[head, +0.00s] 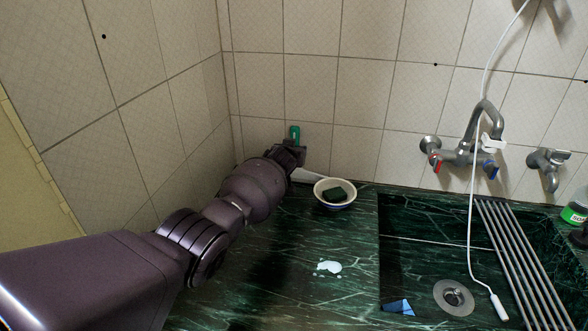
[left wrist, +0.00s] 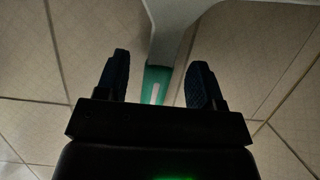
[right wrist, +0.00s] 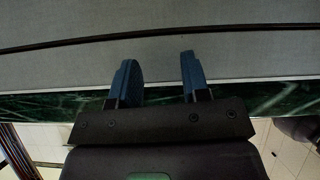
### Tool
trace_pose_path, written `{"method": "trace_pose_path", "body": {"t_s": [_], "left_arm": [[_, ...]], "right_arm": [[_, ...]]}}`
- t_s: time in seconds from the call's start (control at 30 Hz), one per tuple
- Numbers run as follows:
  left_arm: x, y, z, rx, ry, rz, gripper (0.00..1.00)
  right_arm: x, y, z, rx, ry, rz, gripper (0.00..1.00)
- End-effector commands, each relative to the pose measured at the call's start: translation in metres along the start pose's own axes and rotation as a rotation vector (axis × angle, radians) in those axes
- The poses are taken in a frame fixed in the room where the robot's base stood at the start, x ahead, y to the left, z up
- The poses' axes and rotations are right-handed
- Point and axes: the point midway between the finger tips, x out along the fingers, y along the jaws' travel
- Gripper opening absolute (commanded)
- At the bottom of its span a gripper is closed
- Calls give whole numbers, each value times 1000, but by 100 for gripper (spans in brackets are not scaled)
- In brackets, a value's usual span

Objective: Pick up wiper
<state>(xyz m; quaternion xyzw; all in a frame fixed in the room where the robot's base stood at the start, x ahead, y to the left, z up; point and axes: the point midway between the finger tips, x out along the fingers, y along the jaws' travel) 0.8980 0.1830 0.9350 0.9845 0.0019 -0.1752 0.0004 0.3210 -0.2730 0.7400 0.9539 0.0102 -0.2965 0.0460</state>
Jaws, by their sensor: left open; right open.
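The wiper (head: 295,133) stands in the far left corner of the counter, its green handle end up near the wall tiles. A white part (head: 308,175) shows below, beside the bowl. My left gripper (head: 292,154) is at the wiper and hides its middle. In the left wrist view the wiper's green end (left wrist: 155,82) and pale neck (left wrist: 170,40) lie between the open fingers of the left gripper (left wrist: 160,62), with gaps on both sides. My right gripper (right wrist: 158,60) is open and empty in the right wrist view; it is outside the head view.
A bowl (head: 321,200) with a dark sponge (head: 336,194) stands just right of the wiper. The green marble counter (head: 270,270) has a white spill (head: 328,267). The sink with its drain (head: 454,297), rack (head: 518,255) and tap (head: 465,150) are to the right.

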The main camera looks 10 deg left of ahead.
Motion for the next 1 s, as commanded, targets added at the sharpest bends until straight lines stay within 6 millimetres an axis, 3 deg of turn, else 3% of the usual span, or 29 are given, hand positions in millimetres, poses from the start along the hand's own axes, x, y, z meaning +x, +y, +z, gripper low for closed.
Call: {"method": "trace_pose_path", "body": {"t_s": [0.27,0.7,1.0], "left_arm": [[1,0,-2,0,2,0,62],[1,0,-1,0,1,0,0],[0,0,-3,0,3,0,0]], "right_arm": [[-1,1,-4,-6,8,0,43],[-1,2,4,-7,-6,0,43],[-2,0,2,0,-2,1,43]]}}
